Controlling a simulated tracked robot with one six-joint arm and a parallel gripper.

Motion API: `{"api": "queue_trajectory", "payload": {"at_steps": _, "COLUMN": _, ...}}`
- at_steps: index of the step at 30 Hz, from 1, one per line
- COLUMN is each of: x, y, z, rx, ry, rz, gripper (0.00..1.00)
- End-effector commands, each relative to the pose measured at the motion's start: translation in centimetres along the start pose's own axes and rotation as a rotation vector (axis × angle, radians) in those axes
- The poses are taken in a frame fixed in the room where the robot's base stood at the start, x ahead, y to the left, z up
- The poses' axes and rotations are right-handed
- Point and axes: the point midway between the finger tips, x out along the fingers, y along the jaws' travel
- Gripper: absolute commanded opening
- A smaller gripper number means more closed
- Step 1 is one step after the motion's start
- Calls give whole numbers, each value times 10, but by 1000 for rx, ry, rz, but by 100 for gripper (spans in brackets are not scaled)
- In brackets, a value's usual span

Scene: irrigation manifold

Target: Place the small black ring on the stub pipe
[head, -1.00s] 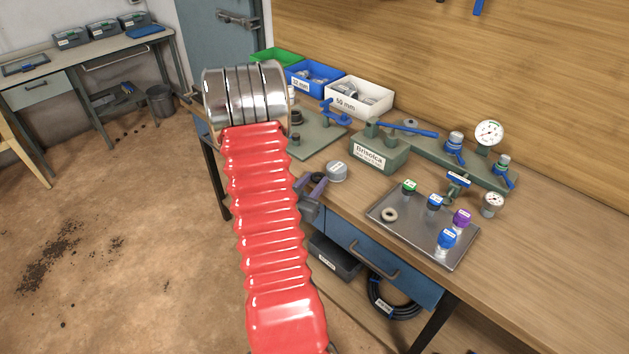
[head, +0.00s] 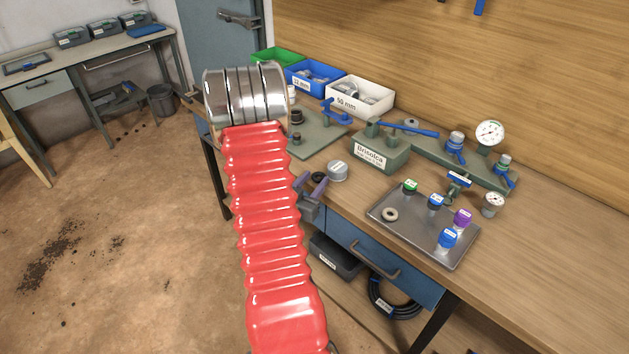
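My gripper (head: 313,187), with two purple fingers, shows at the table's front edge, just right of my red sleeve. Its fingers are apart. A small black ring (head: 317,177) lies on the tabletop just beyond and between the fingertips; whether they touch it I cannot tell. A short dark stub (head: 296,116), which looks like the stub pipe, stands upright on the green plate (head: 318,138) farther back. My arm partly hides the plate's left side.
A grey round cap (head: 337,171) sits close right of the gripper. A metal tray (head: 412,237) holds a pale ring (head: 390,215) and several coloured caps. The green manifold block (head: 380,153) stands behind. Bins (head: 359,97) line the wall. The tabletop's right end is clear.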

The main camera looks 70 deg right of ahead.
Motion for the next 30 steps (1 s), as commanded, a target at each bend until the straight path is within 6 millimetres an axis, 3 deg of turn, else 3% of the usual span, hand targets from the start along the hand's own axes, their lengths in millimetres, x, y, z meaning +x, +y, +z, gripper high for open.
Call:
{"api": "queue_trajectory", "payload": {"at_steps": 1, "x": -1, "y": 8, "z": 8, "rx": -4, "ry": -21, "rz": 17, "gripper": 51}}
{"api": "queue_trajectory", "payload": {"at_steps": 13, "x": -2, "y": 10, "z": 3, "rx": -5, "ry": -24, "rz": 18, "gripper": 51}}
{"api": "queue_trajectory", "payload": {"at_steps": 24, "x": -58, "y": 4, "z": -1, "rx": -5, "ry": -14, "rz": 6, "gripper": 51}}
{"api": "queue_trajectory", "payload": {"at_steps": 30, "x": -74, "y": 3, "z": -2, "rx": -3, "ry": -12, "rz": 6, "gripper": 51}}
